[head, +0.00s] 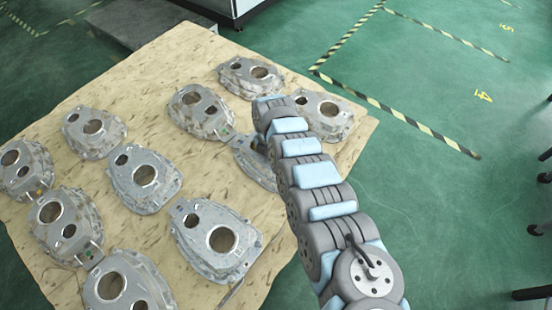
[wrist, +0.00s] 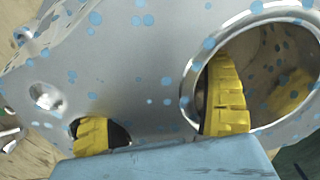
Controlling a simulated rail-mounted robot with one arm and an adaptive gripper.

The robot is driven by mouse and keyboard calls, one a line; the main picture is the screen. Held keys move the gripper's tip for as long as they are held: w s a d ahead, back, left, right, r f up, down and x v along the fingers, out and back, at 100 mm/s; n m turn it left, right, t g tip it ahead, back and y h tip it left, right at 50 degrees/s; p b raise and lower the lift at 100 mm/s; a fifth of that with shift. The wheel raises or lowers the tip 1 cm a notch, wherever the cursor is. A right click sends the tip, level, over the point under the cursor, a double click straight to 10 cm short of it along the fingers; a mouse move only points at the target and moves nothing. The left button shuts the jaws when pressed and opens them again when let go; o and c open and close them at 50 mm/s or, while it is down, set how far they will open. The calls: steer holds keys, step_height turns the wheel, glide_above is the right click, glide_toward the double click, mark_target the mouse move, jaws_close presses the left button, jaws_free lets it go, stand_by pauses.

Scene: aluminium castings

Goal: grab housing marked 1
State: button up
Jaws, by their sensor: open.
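Several grey cast aluminium housings lie on a pale board; no mark 1 is readable on any of them. One housing (head: 252,165) is partly covered by my arm in the head view. A housing (wrist: 140,70) with blue specks fills the wrist view, close below my gripper (wrist: 158,100). My gripper is open, with two yellow ribbed fingers apart. The left finger is at the small hole and the right finger is at the large round bore. Their depth and any contact are unclear. The head view does not clearly show my gripper.
The pale board (head: 170,70) carries other housings, such as one at the back (head: 250,77), one beside my arm (head: 322,112) and one in front (head: 215,238). Gaps between them are narrow. Green floor with striped tape (head: 400,113) lies right of the board.

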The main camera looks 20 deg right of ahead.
steer(key=shift+c, duration=0.3)
steer(key=c, duration=1.3)
steer(key=shift+r, duration=0.15)
